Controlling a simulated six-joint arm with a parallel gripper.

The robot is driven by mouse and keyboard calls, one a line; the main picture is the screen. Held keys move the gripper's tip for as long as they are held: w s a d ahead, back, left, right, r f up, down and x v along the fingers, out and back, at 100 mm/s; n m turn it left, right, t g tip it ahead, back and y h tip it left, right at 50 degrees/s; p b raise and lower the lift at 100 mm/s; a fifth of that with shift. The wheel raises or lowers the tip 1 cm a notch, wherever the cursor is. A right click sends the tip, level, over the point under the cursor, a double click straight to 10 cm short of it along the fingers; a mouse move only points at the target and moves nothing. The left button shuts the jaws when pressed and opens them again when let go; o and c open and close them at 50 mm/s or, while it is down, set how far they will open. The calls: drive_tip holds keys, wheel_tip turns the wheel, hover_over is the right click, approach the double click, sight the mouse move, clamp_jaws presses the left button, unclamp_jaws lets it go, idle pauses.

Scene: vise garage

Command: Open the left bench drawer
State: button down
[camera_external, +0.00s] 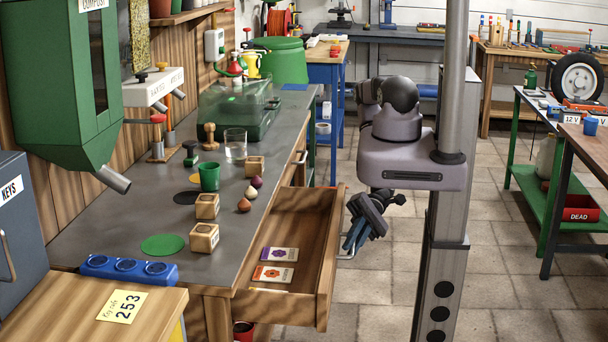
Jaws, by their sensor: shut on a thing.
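The left bench drawer (325,264) is the wooden one nearer the camera, and it stands pulled well out from under the grey-topped bench (130,215). Two seed packets, one purple (279,261) and one orange (273,274), lie flat inside it. My gripper (350,246) is at the drawer's front, shut on its metal handle (346,256). The fingers are small and partly hide the handle.
A second drawer (294,172) farther along the bench looks closed. Wooden blocks (204,238), a green cup (209,176), a glass (235,146) and bulbs stand on the bench top. A wooden cabinet (60,310) is at the front left. Tiled floor (380,300) lies open beyond the drawer.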

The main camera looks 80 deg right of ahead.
drive_tip(key=shift+s+r+b, duration=0.2)
drive_tip(key=shift+s+b, duration=0.7)
drive_tip(key=shift+b, duration=0.05)
drive_tip(key=c, duration=2.1)
unclamp_jaws()
drive_tip(key=shift+f, duration=0.1)
drive_tip(key=shift+d+f, duration=0.1)
drive_tip(key=shift+d, duration=0.05)
